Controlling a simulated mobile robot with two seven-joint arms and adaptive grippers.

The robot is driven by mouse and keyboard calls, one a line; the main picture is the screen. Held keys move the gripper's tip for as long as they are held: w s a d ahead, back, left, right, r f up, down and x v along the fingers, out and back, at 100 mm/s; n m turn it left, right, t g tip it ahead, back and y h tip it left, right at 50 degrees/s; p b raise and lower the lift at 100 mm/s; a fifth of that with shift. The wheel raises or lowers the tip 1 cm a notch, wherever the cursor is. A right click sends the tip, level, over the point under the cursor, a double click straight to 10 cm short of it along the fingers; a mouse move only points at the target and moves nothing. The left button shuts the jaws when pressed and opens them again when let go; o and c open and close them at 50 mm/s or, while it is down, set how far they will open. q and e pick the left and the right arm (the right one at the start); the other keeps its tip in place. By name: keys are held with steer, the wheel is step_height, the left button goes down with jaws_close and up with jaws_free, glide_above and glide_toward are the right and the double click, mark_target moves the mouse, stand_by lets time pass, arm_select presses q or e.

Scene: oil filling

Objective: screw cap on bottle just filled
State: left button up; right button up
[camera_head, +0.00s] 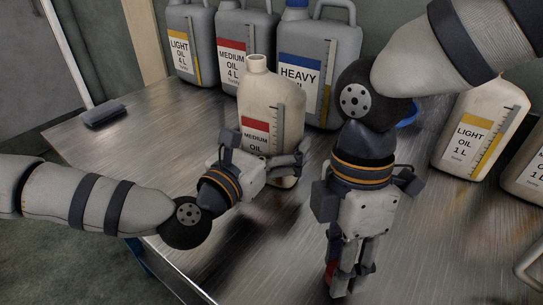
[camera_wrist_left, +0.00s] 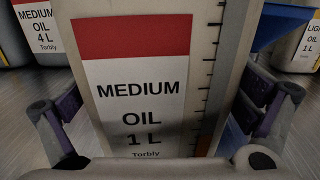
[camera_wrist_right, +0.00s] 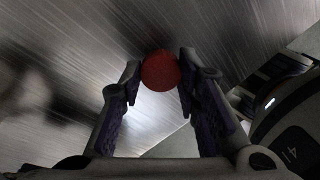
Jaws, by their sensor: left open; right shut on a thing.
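The medium oil 1 L bottle (camera_head: 270,107) stands upright on the metal table with its neck open and no cap on it. Its red-topped label fills the left wrist view (camera_wrist_left: 140,90). My left gripper (camera_head: 268,160) is open, with its fingers on either side of the bottle's lower body. My right gripper (camera_head: 348,285) points down, to the right of and nearer than the bottle. It is shut on a red cap (camera_wrist_right: 160,70), seen between its fingertips in the right wrist view. In the head view only a bit of the red cap (camera_head: 331,271) shows beside the fingers.
Grey canisters of light oil (camera_head: 192,45), medium oil (camera_head: 232,52) and heavy oil (camera_head: 312,70) stand at the back. A light oil 1 L bottle (camera_head: 480,128) stands at right. A blue object (camera_head: 408,114) is partly hidden behind my right arm. A dark block (camera_head: 105,114) lies at left.

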arm_select(q)
steer(key=c, duration=1.2)
steer(key=shift+r, duration=0.1)
steer(key=shift+r, duration=0.1)
